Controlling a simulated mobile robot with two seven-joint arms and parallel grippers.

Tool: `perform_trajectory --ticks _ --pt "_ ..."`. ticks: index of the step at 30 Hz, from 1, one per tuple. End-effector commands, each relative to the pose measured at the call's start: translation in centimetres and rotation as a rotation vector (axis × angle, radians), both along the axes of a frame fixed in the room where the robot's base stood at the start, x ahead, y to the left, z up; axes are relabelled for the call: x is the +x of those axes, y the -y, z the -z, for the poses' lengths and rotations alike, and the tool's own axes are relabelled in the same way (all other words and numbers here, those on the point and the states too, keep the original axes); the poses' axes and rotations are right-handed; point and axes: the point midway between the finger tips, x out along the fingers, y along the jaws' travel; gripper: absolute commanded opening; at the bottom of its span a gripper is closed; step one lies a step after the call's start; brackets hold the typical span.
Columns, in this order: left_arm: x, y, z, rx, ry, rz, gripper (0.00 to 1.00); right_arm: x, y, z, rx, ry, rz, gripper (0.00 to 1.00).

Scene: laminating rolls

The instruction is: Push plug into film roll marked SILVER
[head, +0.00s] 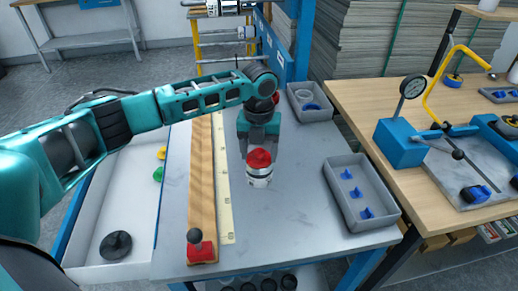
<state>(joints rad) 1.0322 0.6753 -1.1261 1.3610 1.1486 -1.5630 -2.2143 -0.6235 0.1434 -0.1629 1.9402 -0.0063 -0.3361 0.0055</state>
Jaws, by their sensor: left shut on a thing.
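My left gripper (259,149) points down over the middle of the grey table and is shut on a red plug (259,159). Directly below the plug, a short silver-white cylinder (259,178), which looks like a film roll, stands upright on the table. The plug overlaps the top of the cylinder in the head view. I cannot tell whether it is inside the core or just above it. No marking is readable on the cylinder. My right gripper is not in view.
A grey tray (391,213) with blue plugs lies at right, and another grey bin (297,117) at the back. A wooden strip (201,190) and a red block with a knob (202,249) are left of the cylinder. A wooden bench (345,96) with a gauge stands at right.

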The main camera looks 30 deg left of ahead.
Motion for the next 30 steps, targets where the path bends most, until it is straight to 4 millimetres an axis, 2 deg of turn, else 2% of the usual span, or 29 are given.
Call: perform_trajectory --ticks 14,15,24,30 --pt "-0.23 0.08 0.57 0.001 -0.008 0.002 0.38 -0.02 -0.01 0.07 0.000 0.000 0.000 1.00" --pt "-0.24 0.09 0.58 0.001 -0.008 0.002 0.68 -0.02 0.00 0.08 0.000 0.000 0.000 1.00" --pt "-0.34 0.02 0.71 0.002 -0.011 0.001 0.96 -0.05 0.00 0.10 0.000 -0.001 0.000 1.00" --pt "-0.35 0.05 0.73 0.001 -0.012 0.002 0.96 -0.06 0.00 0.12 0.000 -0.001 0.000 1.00"
